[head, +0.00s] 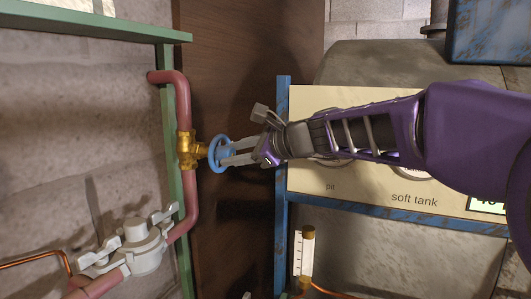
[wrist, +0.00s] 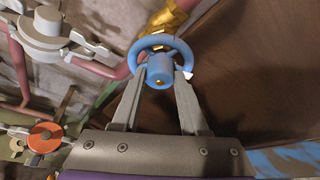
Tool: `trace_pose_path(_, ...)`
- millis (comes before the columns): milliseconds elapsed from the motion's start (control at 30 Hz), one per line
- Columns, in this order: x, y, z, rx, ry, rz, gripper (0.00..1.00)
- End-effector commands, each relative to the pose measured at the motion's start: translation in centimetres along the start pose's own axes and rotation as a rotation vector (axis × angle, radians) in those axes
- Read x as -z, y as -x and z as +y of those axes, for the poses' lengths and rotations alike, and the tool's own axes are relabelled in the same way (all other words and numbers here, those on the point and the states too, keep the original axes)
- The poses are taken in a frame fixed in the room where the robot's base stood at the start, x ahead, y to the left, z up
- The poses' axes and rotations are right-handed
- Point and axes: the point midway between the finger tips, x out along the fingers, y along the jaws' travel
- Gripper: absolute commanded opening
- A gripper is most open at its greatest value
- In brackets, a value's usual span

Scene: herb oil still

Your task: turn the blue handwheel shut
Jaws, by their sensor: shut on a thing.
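The blue handwheel (head: 211,153) sits on a brass valve (head: 187,150) in a pink pipe, left of centre in the head view. In the wrist view the blue handwheel (wrist: 160,70) is at the top centre, its ring and hub facing me. My gripper (head: 226,153) reaches in from the right, its two grey fingers at the wheel. In the wrist view my gripper (wrist: 160,84) has one finger on each side of the hub, shut on the wheel. The fingertips are partly hidden by the wheel.
The pink pipe (head: 188,215) runs down to a grey clamp fitting (head: 140,245) with wing handles. A sight gauge (head: 304,252) stands below. An orange knob (wrist: 45,137) shows in the wrist view.

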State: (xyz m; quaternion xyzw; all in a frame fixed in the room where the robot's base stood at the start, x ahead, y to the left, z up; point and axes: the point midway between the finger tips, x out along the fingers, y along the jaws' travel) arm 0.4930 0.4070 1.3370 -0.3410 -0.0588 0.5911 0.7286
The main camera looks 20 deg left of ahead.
Motion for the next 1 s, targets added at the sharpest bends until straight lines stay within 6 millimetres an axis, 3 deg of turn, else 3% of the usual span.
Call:
trace_pose_path(500,0.03,-0.03,-0.32,-0.124,-0.305,-0.002,0.00)
trace_pose_path(1000,0.04,-0.04,-0.31,-0.146,-0.358,-0.002,0.00)
